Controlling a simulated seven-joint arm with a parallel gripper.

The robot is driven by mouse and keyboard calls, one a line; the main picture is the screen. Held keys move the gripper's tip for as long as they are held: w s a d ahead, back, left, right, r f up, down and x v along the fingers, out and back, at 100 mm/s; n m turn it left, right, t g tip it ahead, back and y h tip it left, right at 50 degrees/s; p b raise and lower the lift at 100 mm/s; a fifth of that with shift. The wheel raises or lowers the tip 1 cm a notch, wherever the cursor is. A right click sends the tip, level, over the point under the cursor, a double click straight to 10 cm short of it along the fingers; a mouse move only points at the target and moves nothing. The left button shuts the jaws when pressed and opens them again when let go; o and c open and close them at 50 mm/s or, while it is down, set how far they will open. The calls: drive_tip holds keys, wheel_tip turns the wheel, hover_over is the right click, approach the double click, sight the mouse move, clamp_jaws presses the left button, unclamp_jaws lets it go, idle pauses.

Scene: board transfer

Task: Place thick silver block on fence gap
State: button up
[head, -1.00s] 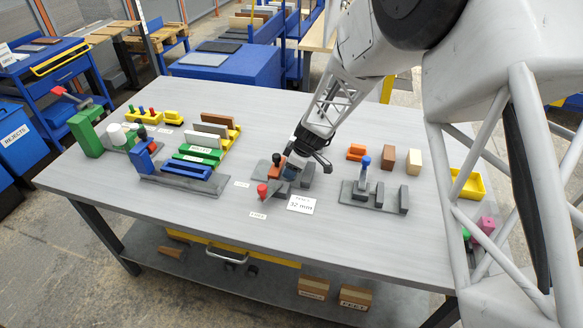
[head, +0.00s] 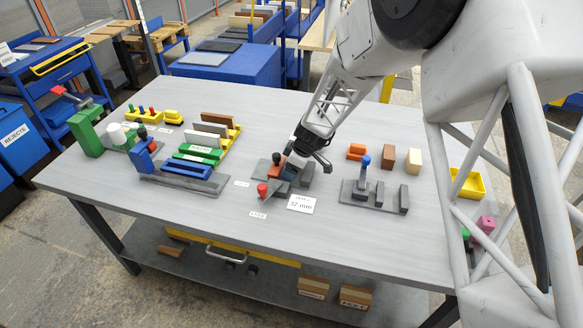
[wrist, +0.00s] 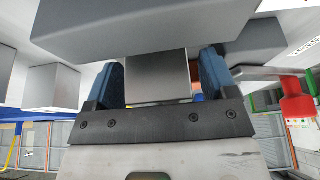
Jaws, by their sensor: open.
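My gripper (head: 290,173) is low over the fence fixture (head: 258,177) in the middle of the bench. In the wrist view my gripper (wrist: 163,80) is open, with a blue pad on each side. A silver block (wrist: 157,76) stands between the pads, with a narrow gap on its right side; whether it touches the left pad I cannot tell. A large grey bar (wrist: 150,30) crosses in front of the block and hides its far part. In the head view my fingers hide most of the block.
A red knob (head: 262,190) stands close beside my gripper. A "32 mm" card (head: 302,204) lies in front. A grey fixture with a blue-topped post (head: 365,162) is to the right, colored blocks (head: 388,155) behind it. Green and blue fixtures (head: 185,170) fill the left. The bench front is clear.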

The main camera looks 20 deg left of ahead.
drive_tip(key=v, duration=1.2)
idle(0.6)
drive_tip(key=shift+r, duration=0.1)
drive_tip(key=s+d+r+m+t+h, duration=0.1)
drive_tip(key=s+d+r+m, duration=0.3)
drive_tip(key=s+d+r, duration=0.4)
drive_tip(key=s+d+r+m, duration=0.4)
drive_tip(key=s+d+r, duration=0.15)
drive_tip(key=d, duration=0.45)
drive_tip(key=s+d+r+m+h, duration=0.1)
drive_tip(key=s+d+r+m, duration=0.1)
drive_tip(key=s+d+m, duration=0.3)
drive_tip(key=s+d+r+m+t+h, duration=0.1)
drive_tip(key=s+d+m, duration=0.4)
drive_tip(key=s+d, duration=0.6)
drive_tip(key=s+r+h, duration=0.1)
drive_tip(key=s+r, duration=0.1)
drive_tip(key=s, duration=0.5)
drive_tip(key=shift+t+h, duration=0.3)
